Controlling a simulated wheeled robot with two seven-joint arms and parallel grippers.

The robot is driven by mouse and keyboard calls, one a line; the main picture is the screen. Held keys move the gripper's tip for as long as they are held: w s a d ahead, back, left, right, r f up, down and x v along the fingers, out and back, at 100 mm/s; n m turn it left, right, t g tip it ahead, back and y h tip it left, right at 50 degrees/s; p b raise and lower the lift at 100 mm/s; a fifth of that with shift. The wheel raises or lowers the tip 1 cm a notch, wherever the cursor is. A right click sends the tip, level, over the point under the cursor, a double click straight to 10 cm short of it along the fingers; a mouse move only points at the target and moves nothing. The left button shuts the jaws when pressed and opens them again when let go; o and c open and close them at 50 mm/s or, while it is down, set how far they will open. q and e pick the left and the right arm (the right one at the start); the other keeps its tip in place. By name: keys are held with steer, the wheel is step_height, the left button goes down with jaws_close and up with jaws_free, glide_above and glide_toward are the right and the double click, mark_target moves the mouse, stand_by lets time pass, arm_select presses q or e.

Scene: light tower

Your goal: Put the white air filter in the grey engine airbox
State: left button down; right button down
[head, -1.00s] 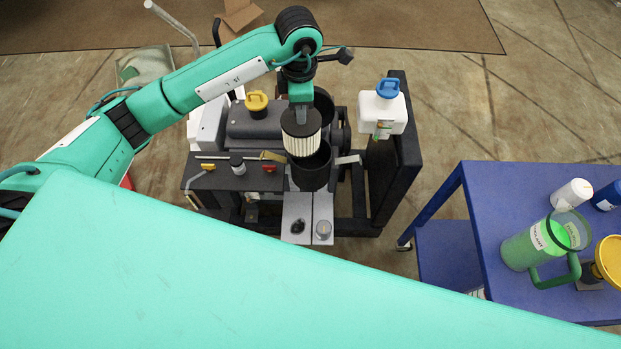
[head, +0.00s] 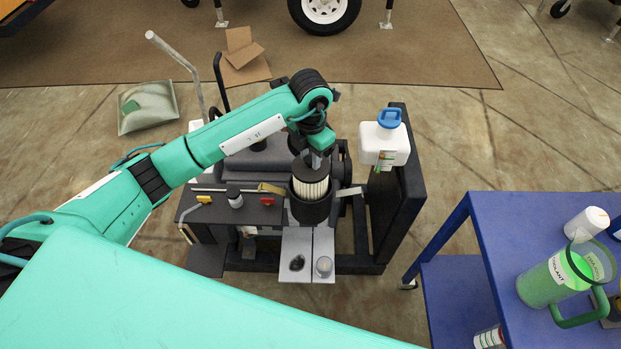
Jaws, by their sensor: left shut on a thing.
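The white air filter (head: 311,187) is a pleated cylinder with a dark top cap. It stands upright, its lower part inside the round mouth of the dark grey engine airbox (head: 309,212). My left gripper (head: 313,160) comes down from above and is shut on the filter's top. The gripper and arm partly cover the cap. The filter's bottom is hidden by the airbox wall, so I cannot tell if it touches the floor inside. My right gripper is not in view.
A white tank with a blue cap (head: 384,145) stands right of the airbox by a black upright panel (head: 402,190). A blue cart (head: 500,240) at right carries a green coolant jug (head: 553,280).

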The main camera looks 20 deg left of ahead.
arm_select(q)
step_height(320, 180, down, 5)
steer(key=shift+f, duration=0.1)
step_height(320, 180, down, 4)
steer(key=shift+f, duration=0.1)
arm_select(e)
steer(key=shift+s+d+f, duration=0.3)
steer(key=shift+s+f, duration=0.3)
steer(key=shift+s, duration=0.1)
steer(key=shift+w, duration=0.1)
